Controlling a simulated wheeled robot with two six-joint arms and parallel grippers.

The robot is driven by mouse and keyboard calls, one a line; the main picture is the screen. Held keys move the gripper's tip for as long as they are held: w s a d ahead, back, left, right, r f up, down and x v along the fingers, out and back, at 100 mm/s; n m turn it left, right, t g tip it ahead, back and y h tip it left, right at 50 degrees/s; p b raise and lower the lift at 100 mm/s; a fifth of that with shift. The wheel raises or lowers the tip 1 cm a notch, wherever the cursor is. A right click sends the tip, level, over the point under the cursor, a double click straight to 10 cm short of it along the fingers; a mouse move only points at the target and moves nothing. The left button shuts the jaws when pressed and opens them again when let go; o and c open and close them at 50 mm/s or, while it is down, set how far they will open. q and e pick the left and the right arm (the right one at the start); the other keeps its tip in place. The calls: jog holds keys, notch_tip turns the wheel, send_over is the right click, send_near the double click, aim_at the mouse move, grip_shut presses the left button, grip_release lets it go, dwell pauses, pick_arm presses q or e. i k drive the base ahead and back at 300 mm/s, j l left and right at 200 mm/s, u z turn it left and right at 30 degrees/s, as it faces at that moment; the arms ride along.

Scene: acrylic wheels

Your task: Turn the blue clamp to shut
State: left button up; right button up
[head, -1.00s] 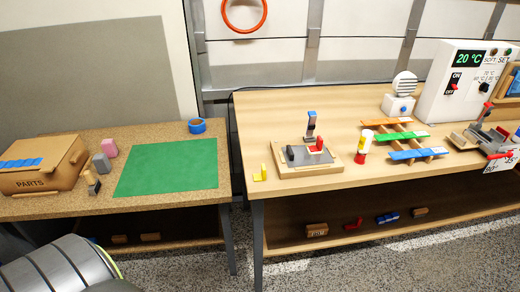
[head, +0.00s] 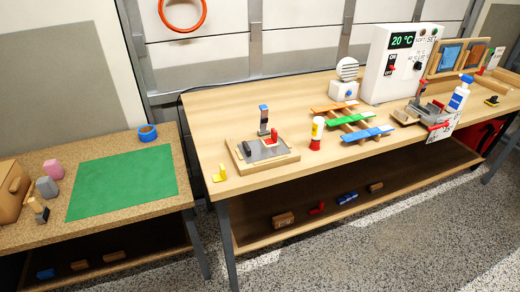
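On the right-hand table, a wooden board (head: 286,160) carries a grey fixture. An upright grey lever with a blue tip, which looks like the blue clamp (head: 263,109), stands up from the back of this fixture. A red clamp part (head: 274,136) sits low on the same fixture, beside a dark grey block. The small details of the clamps are hard to make out. Neither of my grippers is in view.
A red-and-white bottle (head: 316,135) and a rack with orange, green and blue slats (head: 349,120) stand right of the board. A yellow piece (head: 220,174) lies at its left. A floor gap separates the tables.

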aim_at(264, 109)
jog(key=i+l+u, duration=0.25)
jog(key=i, duration=0.25)
jog(key=i+l+u, duration=0.25)
jog(key=i, duration=0.25)
